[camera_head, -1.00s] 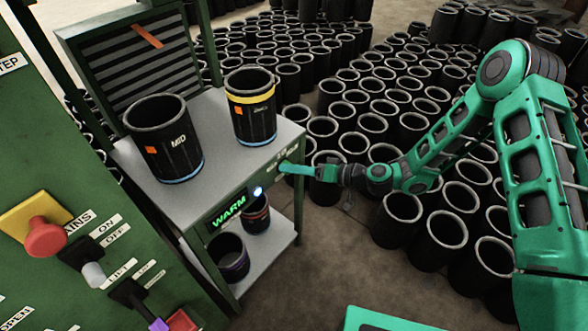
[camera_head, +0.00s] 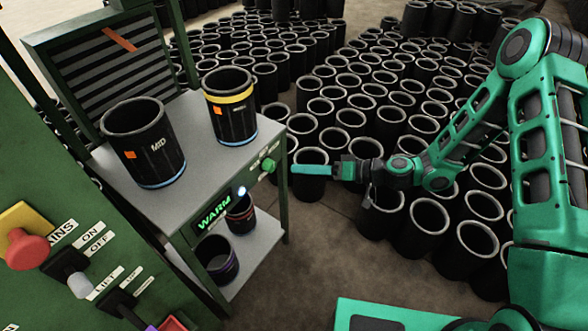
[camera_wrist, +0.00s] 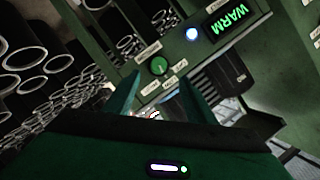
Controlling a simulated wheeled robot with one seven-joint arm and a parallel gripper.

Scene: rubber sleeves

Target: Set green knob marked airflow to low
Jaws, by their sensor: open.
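The green knob (camera_head: 268,165) sits on the front edge of the grey metal table, near its right corner. In the wrist view the round knob (camera_wrist: 158,66) has a pale pointer mark and small white labels around it, too blurred to read. My gripper (camera_head: 293,169) is just right of the knob in the head view, with a small gap between them. In the wrist view my gripper (camera_wrist: 158,97) has its two green fingers apart, below the knob and to either side, with nothing between them.
A lit "WARM" display (camera_head: 214,214) and a white lamp (camera_head: 241,191) are left of the knob. Two black sleeves (camera_head: 145,143) stand on the tabletop (camera_head: 203,150). A green panel with a red button (camera_head: 27,250) is at left. Many sleeves crowd the floor behind and right.

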